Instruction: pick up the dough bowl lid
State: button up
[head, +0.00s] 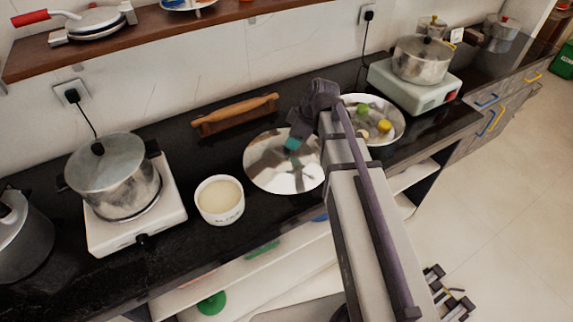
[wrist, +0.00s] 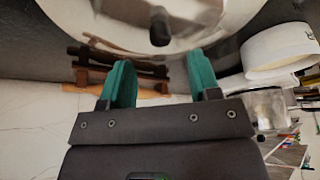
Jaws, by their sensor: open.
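A large shiny round metal lid (head: 262,165) lies on the black counter in the middle of the head view. In the wrist view the lid (wrist: 100,25) fills the top, with a dark knob (wrist: 159,26) standing out near its middle. My gripper (head: 292,143) is over the lid's far part, its teal fingers pointing down. In the wrist view my gripper (wrist: 161,68) is open, nothing is between the fingers, and the knob is beyond the fingertips, lined up with the gap. In the head view my arm is close by, and I cannot make out the knob clearly.
A white bowl (head: 219,215) of pale contents stands left of the lid. A rolling pin (head: 235,114) lies behind. A plate (head: 355,101) with yellow and green items is to the right. Pots on burners stand at both sides. A wooden shelf (head: 160,38) hangs above.

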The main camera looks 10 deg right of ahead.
aim_at(287, 154)
jog(key=shift+a+f, duration=0.1)
jog(key=b+x, duration=0.4)
jog(key=x, duration=0.1)
jog(key=shift+f+b, duration=0.2)
jog(key=shift+b, duration=0.15)
jog(key=shift+r, duration=0.2)
grip_shut()
